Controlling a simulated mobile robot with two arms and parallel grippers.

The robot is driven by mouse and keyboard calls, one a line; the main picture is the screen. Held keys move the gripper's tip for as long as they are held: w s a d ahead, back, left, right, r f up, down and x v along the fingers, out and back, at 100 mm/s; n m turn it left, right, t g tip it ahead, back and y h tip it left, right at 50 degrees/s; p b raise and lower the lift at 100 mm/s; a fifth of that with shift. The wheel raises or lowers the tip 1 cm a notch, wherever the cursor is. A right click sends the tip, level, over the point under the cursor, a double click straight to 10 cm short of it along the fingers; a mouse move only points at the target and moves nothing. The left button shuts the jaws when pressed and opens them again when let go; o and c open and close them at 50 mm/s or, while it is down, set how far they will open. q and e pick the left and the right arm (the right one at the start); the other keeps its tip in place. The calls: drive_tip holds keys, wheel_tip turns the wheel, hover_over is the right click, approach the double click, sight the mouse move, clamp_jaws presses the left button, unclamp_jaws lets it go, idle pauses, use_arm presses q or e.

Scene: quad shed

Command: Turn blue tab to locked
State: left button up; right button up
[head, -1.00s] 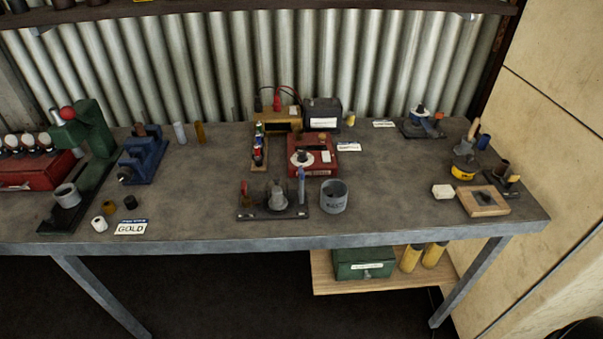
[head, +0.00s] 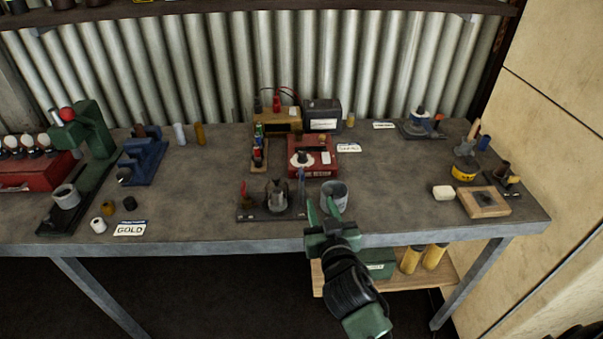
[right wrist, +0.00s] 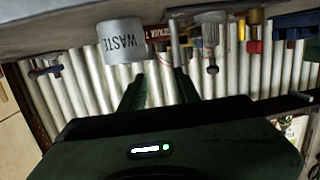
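A dark base plate (head: 262,214) sits near the front edge of the bench, with a metal fitting (head: 277,194) in its middle. A thin upright blue tab (head: 301,181) stands at its right end and a red one (head: 243,191) at its left end. The tab's turn position is too small to read. My right gripper (head: 323,209) is open and empty, fingers pointing toward the bench, at the front edge just right of the plate and in front of the grey cup. Its fingers also show apart in the right wrist view (right wrist: 159,88). My left gripper is not in view.
A red box (head: 318,170) is behind the plate. The bench is clear between the plate and the GOLD card (head: 130,228).

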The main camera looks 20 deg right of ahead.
sight(303, 178)
drive_tip(key=shift+n+t+y, duration=0.3)
drive_tip(key=shift+t+y, duration=0.2)
drive_tip(key=shift+t, duration=0.4)
drive_tip(key=w+a+r, duration=0.2)
drive_tip(key=w+r, duration=0.1)
drive_tip(key=shift+w+a, duration=0.1)
drive_tip(key=shift+w, duration=0.05)
drive_tip(key=w, duration=0.2)
drive_tip(key=w+p, duration=0.1)
drive_tip(key=w, duration=0.1)
drive_tip(key=w+d, duration=0.1)
drive_tip(key=w, duration=0.2)
drive_tip(key=shift+f+p, duration=0.1)
drive_tip(key=shift+p, duration=0.25)
drive_tip(key=shift+s, duration=0.1)
drive_tip(key=shift+c, duration=0.3)
clamp_jaws()
